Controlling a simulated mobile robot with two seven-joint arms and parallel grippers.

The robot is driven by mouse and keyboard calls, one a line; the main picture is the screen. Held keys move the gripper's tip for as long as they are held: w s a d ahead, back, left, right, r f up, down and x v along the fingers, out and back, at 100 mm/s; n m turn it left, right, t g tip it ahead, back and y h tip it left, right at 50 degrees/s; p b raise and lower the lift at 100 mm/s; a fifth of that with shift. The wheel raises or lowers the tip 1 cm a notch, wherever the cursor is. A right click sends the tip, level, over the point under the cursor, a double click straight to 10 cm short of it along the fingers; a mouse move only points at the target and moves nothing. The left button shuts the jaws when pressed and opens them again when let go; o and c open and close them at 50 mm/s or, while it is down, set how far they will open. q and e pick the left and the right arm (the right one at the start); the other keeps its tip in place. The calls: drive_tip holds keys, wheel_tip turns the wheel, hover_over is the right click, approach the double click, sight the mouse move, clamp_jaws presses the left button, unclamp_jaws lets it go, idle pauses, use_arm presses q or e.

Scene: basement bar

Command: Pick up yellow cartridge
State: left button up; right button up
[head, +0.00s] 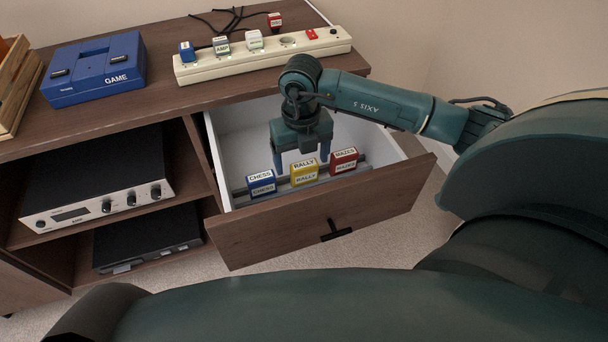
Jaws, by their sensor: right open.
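The yellow cartridge (304,174), labelled RALLY, stands in the open drawer between a blue CHESS cartridge (261,184) and a red MAZES cartridge (343,161). The three stand in a row on a grey rack (242,196) near the drawer front. My right gripper (303,159) points down into the drawer, close above and behind the yellow cartridge. Its blue fingers are spread apart, and nothing shows held between them. I cannot tell whether the fingers touch the cartridge. My left gripper is not in view.
The open drawer (320,218) has a wooden front and white inner walls. On the cabinet top are a blue GAME console (95,70), a power strip (265,57) with plugs, and a wooden crate (14,85). An amplifier (98,205) sits on the shelf at left.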

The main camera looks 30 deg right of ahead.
drive_tip(key=f, duration=0.2)
drive_tip(key=f+b, duration=0.1)
drive_tip(key=f, duration=0.2)
drive_tip(key=shift+s+d+f, duration=0.2)
drive_tip(key=shift+f, duration=0.05)
drive_tip(key=shift+r, duration=0.1)
drive_tip(key=c, duration=1.1)
